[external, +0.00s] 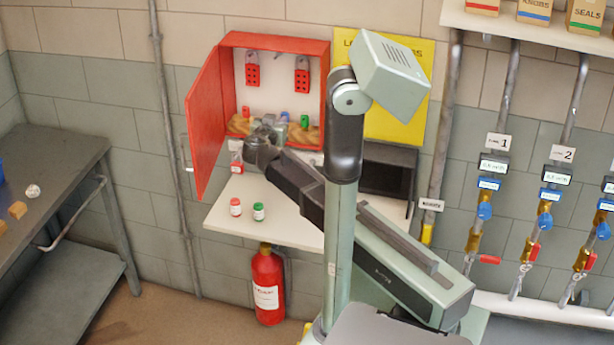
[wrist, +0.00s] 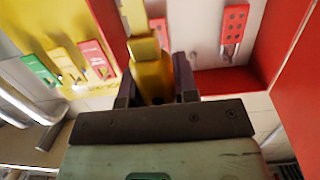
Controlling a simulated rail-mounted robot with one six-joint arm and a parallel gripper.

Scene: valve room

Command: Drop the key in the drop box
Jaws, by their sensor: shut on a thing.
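My gripper (external: 262,148) is at the front of the open red cabinet (external: 282,40), near its lower edge. In the wrist view my gripper (wrist: 155,88) has its dark fingers shut on a yellow, brass-like thing (wrist: 150,75). I cannot tell whether this is the key; its shape is partly hidden by the fingers. In the external view the held thing cannot be made out clearly.
Red hasps (external: 252,70) hang in the cabinet, whose door (external: 203,120) is open to the left. A red jar (external: 235,206) and a green jar (external: 259,211) stand on the pale shelf (external: 285,233). A yellow board (external: 400,115) is to the right. A fire extinguisher (external: 267,285) stands below.

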